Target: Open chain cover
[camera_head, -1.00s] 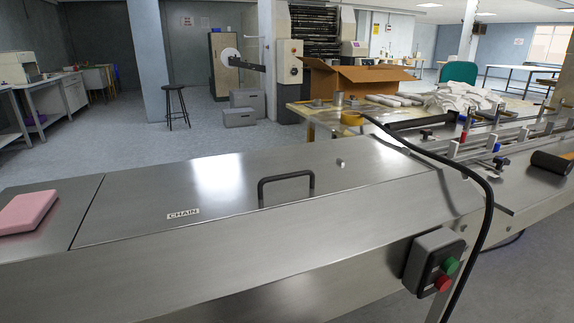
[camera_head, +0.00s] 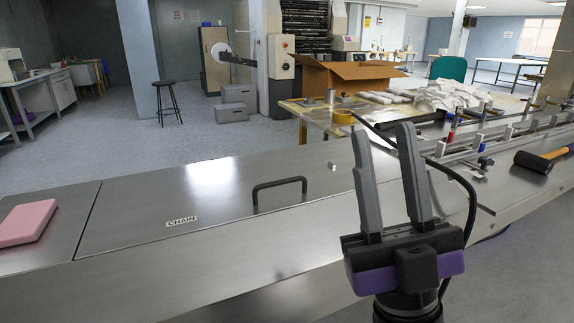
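The chain cover (camera_head: 225,205) is a flat steel lid on top of the machine, with a "CHAIN" label (camera_head: 181,221). It lies flat and closed. Its black bar handle (camera_head: 279,188) stands up near its right part. A small metal knob (camera_head: 332,165) sits to the right of the handle. My gripper (camera_head: 391,138) is at the right, its two grey fingers pointing up and spread apart with nothing between them. It is to the right of the handle and apart from it. It hides the control box with the buttons.
A pink block (camera_head: 27,222) lies on the machine top left of the cover. A black cable (camera_head: 470,195) runs down behind my gripper. A hammer-like tool (camera_head: 545,158) lies on the machine at the right. Open floor lies behind the machine.

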